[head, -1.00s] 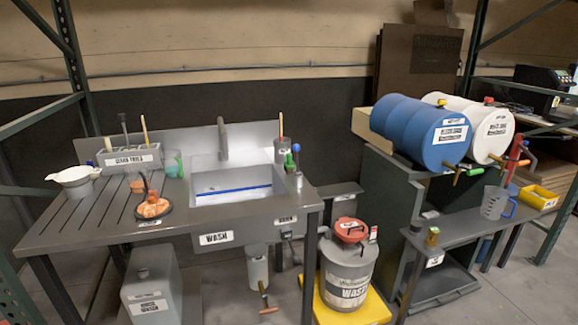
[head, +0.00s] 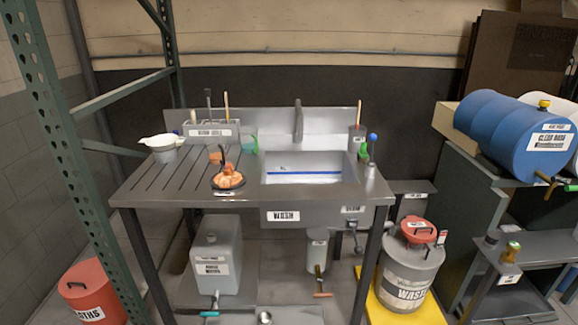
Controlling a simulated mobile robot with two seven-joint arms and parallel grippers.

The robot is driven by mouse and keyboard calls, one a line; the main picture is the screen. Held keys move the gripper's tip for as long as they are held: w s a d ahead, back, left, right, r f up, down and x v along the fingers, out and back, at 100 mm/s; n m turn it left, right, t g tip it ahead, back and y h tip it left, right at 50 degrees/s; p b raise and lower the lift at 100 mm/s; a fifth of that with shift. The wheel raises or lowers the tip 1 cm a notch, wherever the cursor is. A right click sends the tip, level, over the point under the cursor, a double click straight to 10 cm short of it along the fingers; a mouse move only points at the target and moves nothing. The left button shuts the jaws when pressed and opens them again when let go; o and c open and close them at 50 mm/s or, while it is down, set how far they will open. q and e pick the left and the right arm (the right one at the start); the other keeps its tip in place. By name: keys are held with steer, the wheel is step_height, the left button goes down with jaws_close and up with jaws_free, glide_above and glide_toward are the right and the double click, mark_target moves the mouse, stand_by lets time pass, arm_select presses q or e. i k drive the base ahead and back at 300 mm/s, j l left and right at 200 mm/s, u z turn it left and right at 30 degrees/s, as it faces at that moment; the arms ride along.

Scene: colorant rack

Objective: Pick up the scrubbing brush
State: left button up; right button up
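I cannot single out the scrubbing brush for certain at this size. A grey labelled holder (head: 212,131) at the back left of the wash table holds tools, with a dark handle (head: 208,98) and a wooden handle (head: 226,106) standing up. A grey canister (head: 356,138) right of the sink holds another upright wooden handle (head: 359,111). A dark round dish (head: 229,183) with orange pieces and a black upright part sits left of the sink. Neither of my grippers is in view.
The wash table (head: 165,193) has a slatted left side and a sink (head: 300,173). A green rack post (head: 60,150) rises at left.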

mark_target(362, 157)
steer(key=i+l+u, duration=0.1)
steer(key=u, duration=0.65)
steer(key=l+u, duration=0.25)
steer(key=l, duration=0.2)
steer(key=l+u, duration=0.3)
steer(key=l, duration=0.15)
steer(key=l+u, duration=0.25)
steer(key=l, duration=1.15)
steer(key=k+l, duration=0.1)
steer(key=l, duration=0.45)
steer(key=k+l+u, duration=0.1)
steer(key=l, duration=0.9)
steer(key=k, duration=0.05)
